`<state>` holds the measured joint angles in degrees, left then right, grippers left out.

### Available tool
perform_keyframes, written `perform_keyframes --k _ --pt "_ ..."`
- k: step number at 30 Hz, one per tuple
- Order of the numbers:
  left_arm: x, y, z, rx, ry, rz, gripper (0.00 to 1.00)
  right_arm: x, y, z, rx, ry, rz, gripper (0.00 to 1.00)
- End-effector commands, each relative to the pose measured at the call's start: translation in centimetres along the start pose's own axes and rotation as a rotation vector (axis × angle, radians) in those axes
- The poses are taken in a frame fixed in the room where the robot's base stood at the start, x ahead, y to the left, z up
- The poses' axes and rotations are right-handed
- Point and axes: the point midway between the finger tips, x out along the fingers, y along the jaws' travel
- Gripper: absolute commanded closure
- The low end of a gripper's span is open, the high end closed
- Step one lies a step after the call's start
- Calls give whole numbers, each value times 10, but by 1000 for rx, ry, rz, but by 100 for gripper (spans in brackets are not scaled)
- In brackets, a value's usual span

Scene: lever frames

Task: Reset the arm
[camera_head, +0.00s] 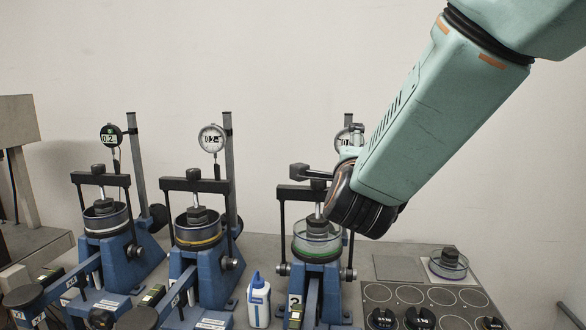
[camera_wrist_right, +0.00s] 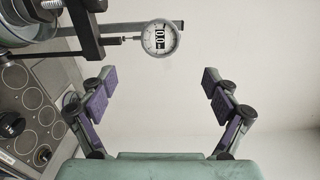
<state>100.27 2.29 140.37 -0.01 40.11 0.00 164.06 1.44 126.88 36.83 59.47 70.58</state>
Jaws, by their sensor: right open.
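My right arm (camera_head: 445,125) comes in from the upper right of the head view and hangs in front of the right-hand lever frame (camera_head: 318,270). Its wrist hides part of that frame's dial gauge. In the right wrist view my right gripper (camera_wrist_right: 156,85) is open, with its two purple-padded fingers wide apart and nothing between them. The dial gauge (camera_wrist_right: 160,38) shows beyond and above the fingers in that view. My left gripper is not in view.
Two more blue lever frames stand at the left (camera_head: 108,250) and middle (camera_head: 205,255). A white-and-blue bottle (camera_head: 259,303) stands between the middle and right frames.

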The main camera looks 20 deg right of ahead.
Motion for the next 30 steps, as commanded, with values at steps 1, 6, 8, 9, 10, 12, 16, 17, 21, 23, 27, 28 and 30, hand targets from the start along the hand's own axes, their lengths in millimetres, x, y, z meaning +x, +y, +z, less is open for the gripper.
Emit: perform_keyframes --k 1,6,8,9,10,12,16,17,21,23,27,28,30 --pt "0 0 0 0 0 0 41 0 0 0 0 0 0 12" --pt "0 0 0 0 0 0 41 4 0 0 1 0 1 12" --pt "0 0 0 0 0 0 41 10 1 1 1 -1 2 12" --pt "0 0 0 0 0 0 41 15 1 1 3 -1 2 12" --pt "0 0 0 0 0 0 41 19 1 0 4 -1 2 12" --pt "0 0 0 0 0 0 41 31 1 0 4 1 3 12" --pt "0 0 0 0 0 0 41 52 0 0 4 1 1 12" --pt "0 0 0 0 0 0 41 57 0 0 4 2 1 12" --pt "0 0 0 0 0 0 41 79 0 0 2 1 0 12" --pt "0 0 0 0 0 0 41 88 0 0 1 1 0 12" --pt "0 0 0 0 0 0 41 105 0 0 2 2 0 12" --pt "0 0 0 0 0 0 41 108 0 0 1 1 0 12" --pt "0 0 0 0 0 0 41 114 0 0 1 1 -1 12"
